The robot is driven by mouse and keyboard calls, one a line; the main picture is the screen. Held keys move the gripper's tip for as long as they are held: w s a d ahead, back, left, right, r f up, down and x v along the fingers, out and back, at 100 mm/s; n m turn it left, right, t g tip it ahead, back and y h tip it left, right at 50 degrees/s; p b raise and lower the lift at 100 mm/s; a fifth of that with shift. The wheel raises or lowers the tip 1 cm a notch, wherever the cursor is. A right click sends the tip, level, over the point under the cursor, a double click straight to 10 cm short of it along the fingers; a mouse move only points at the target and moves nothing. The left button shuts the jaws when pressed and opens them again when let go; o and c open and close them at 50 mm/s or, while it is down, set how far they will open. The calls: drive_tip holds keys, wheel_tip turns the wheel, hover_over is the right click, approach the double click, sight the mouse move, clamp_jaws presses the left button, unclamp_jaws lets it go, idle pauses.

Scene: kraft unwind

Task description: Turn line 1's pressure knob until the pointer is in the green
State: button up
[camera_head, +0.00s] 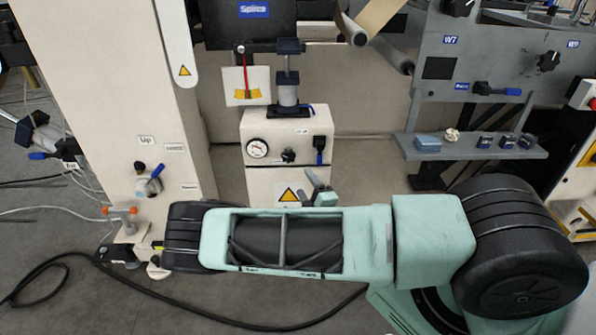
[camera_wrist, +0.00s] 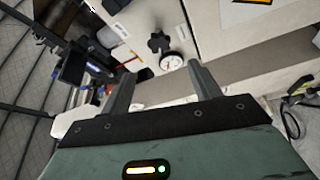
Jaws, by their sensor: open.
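A black pressure knob (camera_head: 288,156) sits on the front of a cream box on a pedestal, to the right of a round white gauge (camera_head: 257,149). The label above them is too small to read, so I cannot tell the line number. The gauge's pointer and any green zone are too small to make out. My gripper (camera_head: 318,184) is below and slightly right of the knob, open and empty. In the wrist view the star-shaped knob (camera_wrist: 158,43) and the gauge (camera_wrist: 172,61) lie beyond the fingertips (camera_wrist: 160,72), apart from them.
A blue-handled lever (camera_head: 319,150) is right of the knob on the same box. A cylinder with a black clamp (camera_head: 288,90) stands on top. A grey shelf (camera_head: 475,150) with small items is at right. A cream column (camera_head: 130,90) with fittings stands at left.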

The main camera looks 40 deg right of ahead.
drive_tip(key=shift+v, duration=2)
